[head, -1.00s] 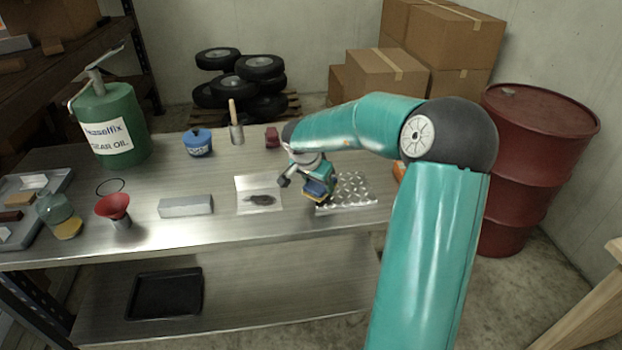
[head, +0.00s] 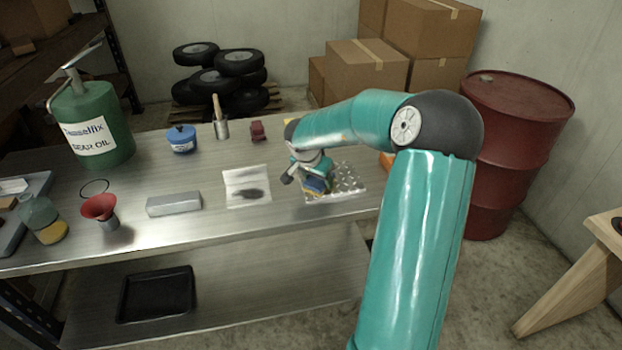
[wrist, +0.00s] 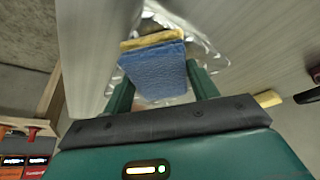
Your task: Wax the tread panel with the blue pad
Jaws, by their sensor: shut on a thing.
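The tread panel (head: 348,181) is a bright metal plate with a raised pattern. It lies on the steel bench near its right end. My gripper (head: 318,180) is over the panel's left part. In the wrist view my gripper (wrist: 160,85) is shut on the blue pad (wrist: 155,68), which has a yellow layer on its far side. The pad also shows as a small blue and yellow patch in the head view (head: 314,186). The panel shows around the pad in the wrist view (wrist: 205,50). I cannot tell whether the pad touches the panel.
A stained sheet (head: 247,187) and a grey block (head: 174,204) lie left of the panel. A red funnel (head: 100,208), a blue tin (head: 182,139) and a green oil can (head: 94,125) stand farther left. An orange thing (head: 387,160) is close at the panel's right. A red drum (head: 515,140) stands beyond the bench.

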